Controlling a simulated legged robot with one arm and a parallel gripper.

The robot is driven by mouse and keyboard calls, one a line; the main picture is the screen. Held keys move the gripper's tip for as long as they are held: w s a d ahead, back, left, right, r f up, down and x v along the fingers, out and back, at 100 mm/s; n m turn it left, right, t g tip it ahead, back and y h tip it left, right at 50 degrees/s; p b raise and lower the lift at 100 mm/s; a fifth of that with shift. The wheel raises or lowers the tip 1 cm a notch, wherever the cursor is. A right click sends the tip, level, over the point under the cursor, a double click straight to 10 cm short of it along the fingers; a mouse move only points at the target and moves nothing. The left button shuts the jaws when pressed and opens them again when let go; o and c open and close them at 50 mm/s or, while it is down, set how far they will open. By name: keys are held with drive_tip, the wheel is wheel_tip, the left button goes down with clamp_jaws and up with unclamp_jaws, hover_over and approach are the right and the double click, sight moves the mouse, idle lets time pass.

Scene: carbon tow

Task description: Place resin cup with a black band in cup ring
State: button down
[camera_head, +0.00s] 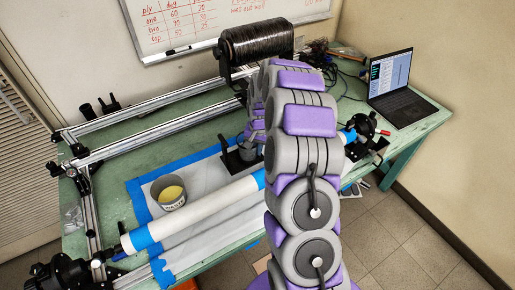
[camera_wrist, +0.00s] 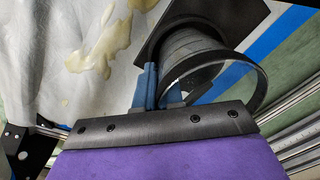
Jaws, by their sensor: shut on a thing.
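The resin cup with a black band (camera_wrist: 212,78) is a grey, see-through cup with its black-edged mouth towards the wrist camera. My gripper (camera_wrist: 158,90) has blue fingertips and is shut on the cup's wall. A black square plate (camera_wrist: 250,18), which looks like the cup ring's base, lies directly beyond the cup. In the head view the grey cup (camera_head: 246,150) is at the black fixture (camera_head: 230,164) on the table, partly hidden by my arm. I cannot tell whether the cup is seated in the ring or just above it.
Another cup (camera_head: 168,195) with yellow contents and a printed label stands on the taped sheet at left. A long white tube (camera_head: 195,212) runs across the front. A dark tow spool (camera_head: 256,42) stands behind. A laptop (camera_head: 392,85) is at right. Spilled resin (camera_wrist: 108,48) marks the sheet.

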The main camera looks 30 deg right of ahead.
drive_tip(key=c, duration=1.3)
unclamp_jaws()
wheel_tip(320, 180, up, 12)
drive_tip(key=p, duration=0.2)
drive_tip(key=s+a+r+n, duration=0.2)
drive_tip(key=s+a+r, duration=0.4)
drive_tip(key=s+a, duration=0.1)
drive_tip(key=s+a+r+n, duration=0.1)
drive_tip(key=s+a+n, duration=0.1)
drive_tip(key=s, duration=0.8)
drive_tip(key=s+a+r+n+g, duration=0.1)
drive_tip(key=s+a, duration=0.4)
drive_tip(key=s, duration=0.6)
drive_tip(key=s+a+r+n+g, duration=0.1)
drive_tip(key=s+a+r+n, duration=0.1)
drive_tip(key=s, duration=0.9)
drive_tip(key=shift+a+r+n, duration=0.2)
drive_tip(key=shift+a+n, duration=0.2)
drive_tip(key=shift+a, duration=0.25)
drive_tip(key=shift+a+r+n, duration=0.2)
drive_tip(key=shift+a+n, duration=0.2)
drive_tip(key=shift+a, duration=0.2)
